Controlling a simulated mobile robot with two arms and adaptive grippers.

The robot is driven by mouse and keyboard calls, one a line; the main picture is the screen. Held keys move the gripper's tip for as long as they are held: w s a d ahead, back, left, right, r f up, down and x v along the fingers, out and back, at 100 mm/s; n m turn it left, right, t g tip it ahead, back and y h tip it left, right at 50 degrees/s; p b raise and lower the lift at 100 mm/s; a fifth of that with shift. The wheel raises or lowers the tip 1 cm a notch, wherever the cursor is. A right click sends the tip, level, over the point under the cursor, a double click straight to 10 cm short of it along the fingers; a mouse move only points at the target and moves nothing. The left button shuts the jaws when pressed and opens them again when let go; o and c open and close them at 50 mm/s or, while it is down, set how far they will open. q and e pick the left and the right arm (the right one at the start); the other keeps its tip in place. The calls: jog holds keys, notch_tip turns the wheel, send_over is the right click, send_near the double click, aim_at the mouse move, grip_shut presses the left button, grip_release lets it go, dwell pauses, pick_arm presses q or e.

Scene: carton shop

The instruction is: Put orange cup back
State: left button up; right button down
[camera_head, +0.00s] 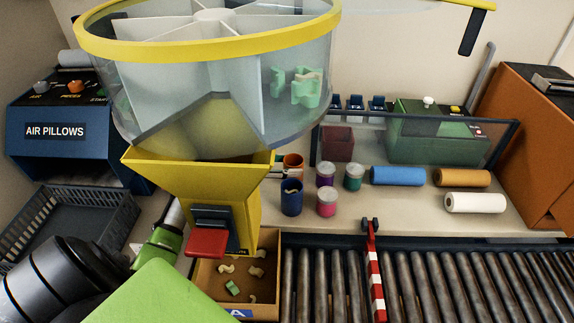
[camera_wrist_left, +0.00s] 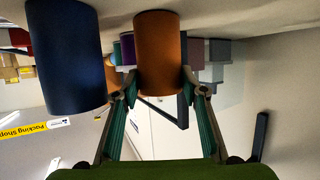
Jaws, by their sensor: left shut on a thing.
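The orange cup (camera_head: 293,160) is on the counter behind the yellow hopper, just behind the dark blue cup (camera_head: 291,197). My left gripper (camera_head: 284,172) reaches behind the hopper, which hides most of it; only its fingertips show beside the orange cup. In the left wrist view, where the scene is inverted, the orange cup (camera_wrist_left: 158,55) is between the two fingers of my left gripper (camera_wrist_left: 160,88), which is shut on it. The dark blue cup (camera_wrist_left: 66,55) is close beside it there. I cannot tell whether the orange cup touches the counter. My right gripper is not in view.
The yellow hopper (camera_head: 200,185) with its clear drum stands close by my left arm. Pink-and-grey (camera_head: 327,202) and green-and-grey (camera_head: 353,178) jars stand to the right of the cups. Blue (camera_head: 398,176), orange and white rolls lie farther right. A carton (camera_head: 265,305) sits below the hopper.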

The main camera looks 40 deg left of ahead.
pick_arm(q)
jog(key=o, duration=0.8)
jog(key=shift+f, duration=0.1)
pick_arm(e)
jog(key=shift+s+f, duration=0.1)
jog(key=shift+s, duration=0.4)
pick_arm(q)
jog(key=shift+r+p, duration=0.25)
jog(key=shift+p, duration=0.05)
jog(key=shift+b+v, duration=1.2)
jog(key=shift+v, duration=4.8)
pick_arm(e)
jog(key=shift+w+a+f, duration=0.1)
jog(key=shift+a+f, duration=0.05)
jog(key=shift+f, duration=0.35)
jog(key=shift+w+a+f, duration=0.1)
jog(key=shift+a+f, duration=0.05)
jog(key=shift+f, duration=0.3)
pick_arm(q)
jog(key=shift+f, duration=0.1)
